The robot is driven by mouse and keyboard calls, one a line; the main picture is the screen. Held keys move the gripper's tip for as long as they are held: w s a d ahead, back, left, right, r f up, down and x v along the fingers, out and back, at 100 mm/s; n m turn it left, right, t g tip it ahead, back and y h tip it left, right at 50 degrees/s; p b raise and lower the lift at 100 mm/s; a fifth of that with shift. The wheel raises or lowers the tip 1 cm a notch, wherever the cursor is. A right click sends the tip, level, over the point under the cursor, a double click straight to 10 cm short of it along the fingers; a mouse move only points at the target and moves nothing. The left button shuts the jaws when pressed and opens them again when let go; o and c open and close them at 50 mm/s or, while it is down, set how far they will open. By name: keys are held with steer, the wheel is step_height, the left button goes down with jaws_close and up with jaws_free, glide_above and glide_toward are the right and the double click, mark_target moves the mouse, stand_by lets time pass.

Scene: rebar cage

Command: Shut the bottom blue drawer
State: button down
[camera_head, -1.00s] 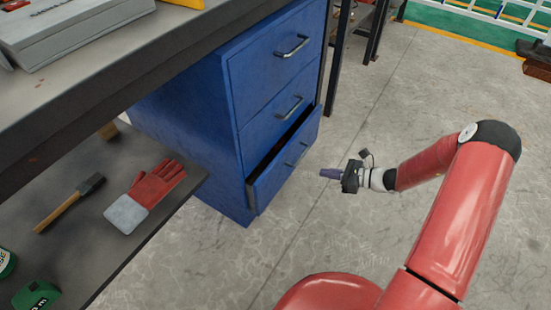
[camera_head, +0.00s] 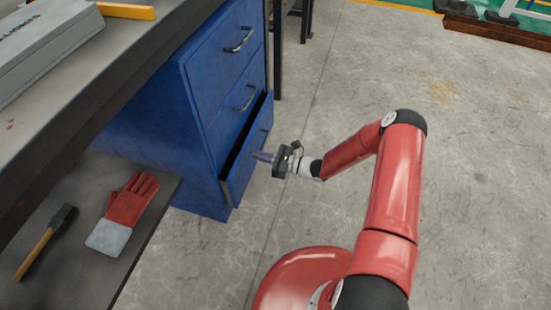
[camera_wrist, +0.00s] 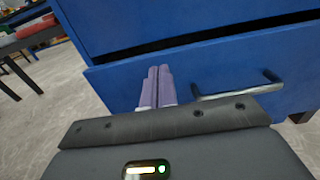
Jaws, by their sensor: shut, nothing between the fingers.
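The blue drawer cabinet (camera_head: 212,100) stands under the bench. Its bottom drawer (camera_head: 240,172) is pulled partly out, with a dark gap above its front. In the wrist view the bottom drawer front (camera_wrist: 225,62) spans the picture, with its metal bar handle (camera_wrist: 240,88) right of the fingers. My gripper (camera_head: 258,156) is shut and empty, its purple fingers pointing at the drawer front. The fingertips (camera_wrist: 160,72) are at or very close to the front, left of the handle; I cannot tell whether they touch. The two drawers above look closed.
A workbench (camera_head: 110,85) overhangs the cabinet at the left. A dark table leg (camera_head: 277,50) stands behind the cabinet.

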mark_target(245, 152)
steer(key=shift+x, duration=1.3)
steer(key=shift+a, duration=0.1)
steer(key=b+x, duration=0.1)
steer(key=x, duration=0.3)
steer(key=shift+w+a+f, duration=0.1)
steer(key=shift+a, duration=0.15)
steer(key=shift+w, duration=0.1)
steer(key=shift+d, duration=0.35)
steer(key=v, duration=1.4)
steer(key=shift+b, duration=0.45)
steer(key=shift+a, duration=0.15)
